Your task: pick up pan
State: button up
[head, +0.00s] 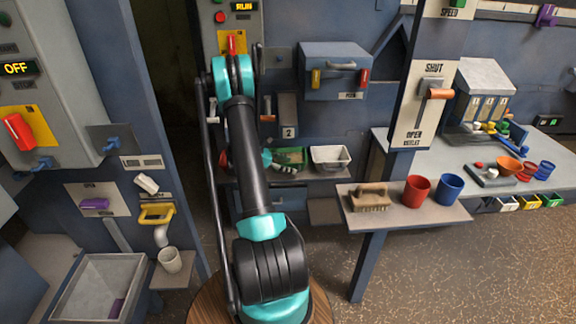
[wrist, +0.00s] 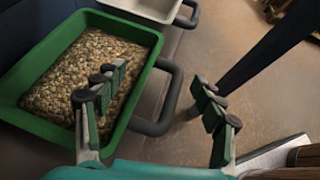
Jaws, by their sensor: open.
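A green pan (wrist: 140,38) with a black loop handle (wrist: 176,95) is at the left in the wrist view, filled with small brown grains (wrist: 80,75). It also shows in the head view (head: 290,155) on a low shelf, partly hidden by my arm. A white pan (head: 330,158) stands just right of it, and its edge shows at the top of the wrist view (wrist: 150,8). My gripper (wrist: 160,102) is open and empty. In the wrist view its fingers appear on either side of the green pan's handle; I cannot tell how far apart in depth they are.
A blue post (head: 367,240) stands right of the pans. A side shelf (head: 440,208) holds a brush (head: 369,197), a red cup (head: 416,191) and a blue cup (head: 450,188). A blue box (head: 335,70) hangs above the pans. The floor (head: 460,270) at right is clear.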

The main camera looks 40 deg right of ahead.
aim_at(299, 168)
jog(key=shift+x, duration=2.95)
jog(key=shift+a, duration=0.1)
jog(key=shift+c, duration=0.3)
grip_shut()
